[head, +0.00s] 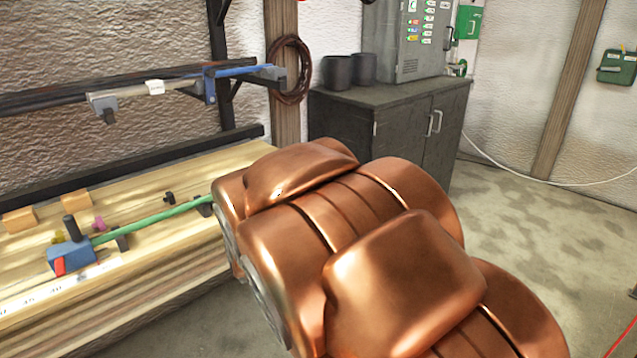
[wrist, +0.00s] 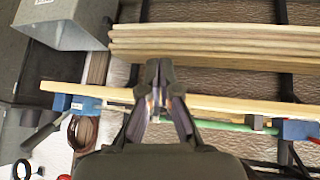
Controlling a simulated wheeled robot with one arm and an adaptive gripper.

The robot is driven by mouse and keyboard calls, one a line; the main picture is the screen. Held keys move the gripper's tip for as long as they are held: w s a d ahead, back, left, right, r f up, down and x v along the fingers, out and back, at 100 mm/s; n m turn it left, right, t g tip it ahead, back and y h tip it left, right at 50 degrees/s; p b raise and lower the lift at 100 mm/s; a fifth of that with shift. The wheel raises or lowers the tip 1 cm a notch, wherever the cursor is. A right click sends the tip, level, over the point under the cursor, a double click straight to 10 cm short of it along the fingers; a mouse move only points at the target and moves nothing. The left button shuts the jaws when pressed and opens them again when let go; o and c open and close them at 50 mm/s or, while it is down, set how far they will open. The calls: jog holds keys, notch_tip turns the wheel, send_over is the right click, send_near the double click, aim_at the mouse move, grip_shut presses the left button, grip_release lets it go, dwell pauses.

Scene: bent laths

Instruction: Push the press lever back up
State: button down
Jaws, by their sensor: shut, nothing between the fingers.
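My gripper (wrist: 158,72) is shut and empty in the wrist view. Its fingertips show in front of a pale lath (wrist: 70,90) and the stacked laths; whether they touch anything I cannot tell. A blue block (wrist: 74,103) sits under the lath's left part, with a dark handle-like bar (wrist: 42,134) beside it. Another blue block (wrist: 299,130) is at the right, near a green strip (wrist: 225,125). In the head view a blue block (head: 70,254) carries a black post (head: 70,228) and a red tab (head: 60,266). Which part is the press lever I cannot tell. My copper arm hides my gripper there.
Stacked boards (head: 160,277) fill the left side under a green rod (head: 150,222). A dark rack (head: 130,85) holds a bar with blue fittings above them. A grey cabinet (head: 390,130) stands behind.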

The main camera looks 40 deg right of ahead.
jog(key=w+d+f+t+h+b, duration=0.1)
jog(key=w+d+t+h+b, duration=0.3)
jog(key=d, duration=0.4)
jog(key=w+d+f+t+h+b, duration=0.1)
jog(key=w+d+h+b, duration=0.3)
jog(key=d, duration=0.5)
jog(key=s+d+r+n+t+h+b, duration=0.2)
jog(key=s+d+n+t+h+b, duration=0.2)
jog(key=b, duration=0.9)
jog(key=shift+d+r+n+t+h, duration=0.15)
jog(key=shift+d+n+t+h, duration=0.45)
jog(key=shift+d+t+h, duration=1.25)
jog(key=shift+a+t+y, duration=0.1)
jog(key=shift+t+y, duration=0.15)
jog(key=shift+y, duration=0.1)
jog(key=b+x, duration=0.2)
jog(key=x, duration=1.1)
jog(key=shift+w+r+b, duration=0.2)
jog(key=shift+r+b, duration=0.05)
jog(key=shift+b, duration=0.15)
jog(key=shift+d, duration=0.25)
jog(key=shift+r, duration=0.1)
